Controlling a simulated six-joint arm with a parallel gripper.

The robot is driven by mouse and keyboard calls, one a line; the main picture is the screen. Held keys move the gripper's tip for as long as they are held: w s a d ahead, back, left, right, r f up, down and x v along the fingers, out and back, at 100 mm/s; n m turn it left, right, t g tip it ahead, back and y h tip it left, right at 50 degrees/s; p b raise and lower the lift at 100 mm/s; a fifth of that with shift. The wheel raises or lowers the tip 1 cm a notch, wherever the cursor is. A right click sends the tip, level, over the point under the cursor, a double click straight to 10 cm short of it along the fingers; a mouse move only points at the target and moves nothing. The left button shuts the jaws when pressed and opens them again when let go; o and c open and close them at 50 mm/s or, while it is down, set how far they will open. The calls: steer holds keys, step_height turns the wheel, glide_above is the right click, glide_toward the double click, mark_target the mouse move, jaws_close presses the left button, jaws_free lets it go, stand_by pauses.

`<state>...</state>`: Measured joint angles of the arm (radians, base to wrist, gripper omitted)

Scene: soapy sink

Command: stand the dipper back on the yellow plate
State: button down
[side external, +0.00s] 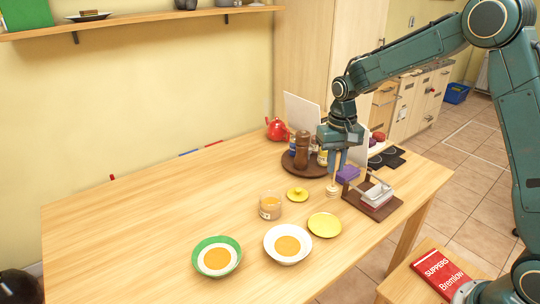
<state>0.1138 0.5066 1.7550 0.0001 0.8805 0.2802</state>
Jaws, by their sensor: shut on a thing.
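The yellow plate (324,225) lies flat on the table near its front right and looks empty. My gripper (337,163) points down behind the plate, in the picture above and slightly right of it. It is shut on the pale wooden dipper (333,188), which hangs roughly upright with its ridged head at the bottom. The dipper's upper end is hidden between the jaws. I cannot tell whether its head touches the table.
A glass jar (270,206) and a yellow lid (297,194) stand left of the dipper. Two bowls, green-rimmed (201,252) and white (270,247), are in front. A brown wooden rack (392,200) is close on the right; a round tray (290,167) with bottles is behind. The table's left side is clear.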

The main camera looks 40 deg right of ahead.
mark_target(332, 185)
step_height(332, 185, down, 6)
steer(key=shift+r, duration=0.1)
steer(key=shift+f, duration=2.2)
steer(key=shift+f, duration=0.1)
steer(key=c, duration=1.4)
jaws_free()
step_height(332, 185, up, 12)
steer(key=shift+f, duration=0.2)
steer(key=shift+r, duration=0.35)
